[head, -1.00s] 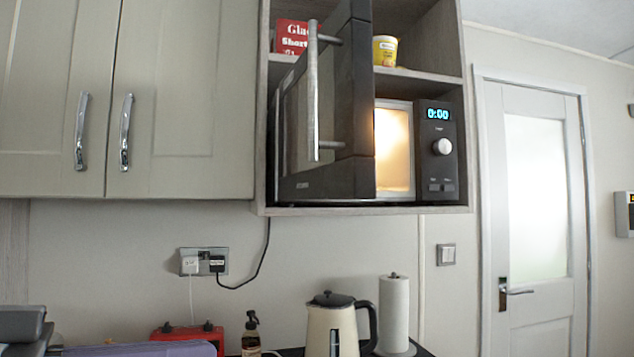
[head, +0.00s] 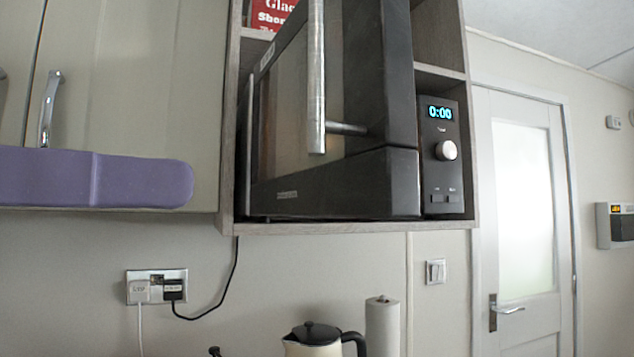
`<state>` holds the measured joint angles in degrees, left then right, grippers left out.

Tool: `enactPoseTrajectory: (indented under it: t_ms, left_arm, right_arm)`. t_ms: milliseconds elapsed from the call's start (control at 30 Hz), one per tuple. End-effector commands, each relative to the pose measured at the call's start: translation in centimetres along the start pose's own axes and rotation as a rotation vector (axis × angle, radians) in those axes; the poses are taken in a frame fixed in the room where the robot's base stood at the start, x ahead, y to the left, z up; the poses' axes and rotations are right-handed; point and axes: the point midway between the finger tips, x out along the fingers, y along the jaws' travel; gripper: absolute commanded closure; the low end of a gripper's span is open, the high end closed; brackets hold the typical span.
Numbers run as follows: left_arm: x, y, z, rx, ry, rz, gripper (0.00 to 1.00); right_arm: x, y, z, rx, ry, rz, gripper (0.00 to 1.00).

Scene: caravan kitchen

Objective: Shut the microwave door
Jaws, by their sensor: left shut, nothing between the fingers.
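The microwave (head: 441,185) sits in a wall cabinet, its dark panel showing 0:00 and a silver knob. Its black door (head: 370,180) stands open, swung out toward me from the left side, with a vertical silver handle (head: 316,90). The door hides the microwave's inside; the top of the door is cut off by the frame. My left gripper (head: 180,184), purple and seen at the left, is shut and empty. It is left of the door and apart from it in the picture, in front of the grey cupboard. My right gripper is not in view.
The shelf cabinet (head: 350,228) frames the microwave, with a red box (head: 272,15) above. A grey cupboard (head: 150,90) is at left. Below are a socket (head: 157,285), a kettle (head: 313,345) and a paper roll (head: 382,325). A white door (head: 525,215) is at right.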

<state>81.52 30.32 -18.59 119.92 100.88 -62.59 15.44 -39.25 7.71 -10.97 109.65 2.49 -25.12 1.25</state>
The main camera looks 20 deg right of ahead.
Motion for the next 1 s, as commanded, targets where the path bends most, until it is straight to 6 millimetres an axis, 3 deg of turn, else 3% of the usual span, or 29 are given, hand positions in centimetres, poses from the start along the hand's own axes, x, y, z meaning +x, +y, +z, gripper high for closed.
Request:
enactPoseTrajectory:
  t_ms: [300,500,700,1000]
  left_arm:
    - [7.0,0.1,-0.2,0.000,-0.001,0.004,1.00]
    - [10.0,0.0,-0.1,0.000,0.000,0.002,1.00]
    - [11.2,0.0,-0.1,0.000,0.001,0.001,1.00]
    - [11.3,0.0,0.0,0.000,0.001,0.000,1.00]
  right_arm:
    - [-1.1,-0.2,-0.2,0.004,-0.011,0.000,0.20]
    - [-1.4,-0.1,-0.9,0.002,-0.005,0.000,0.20]
    - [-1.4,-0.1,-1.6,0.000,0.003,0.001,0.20]
    - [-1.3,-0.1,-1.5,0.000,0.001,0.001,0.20]
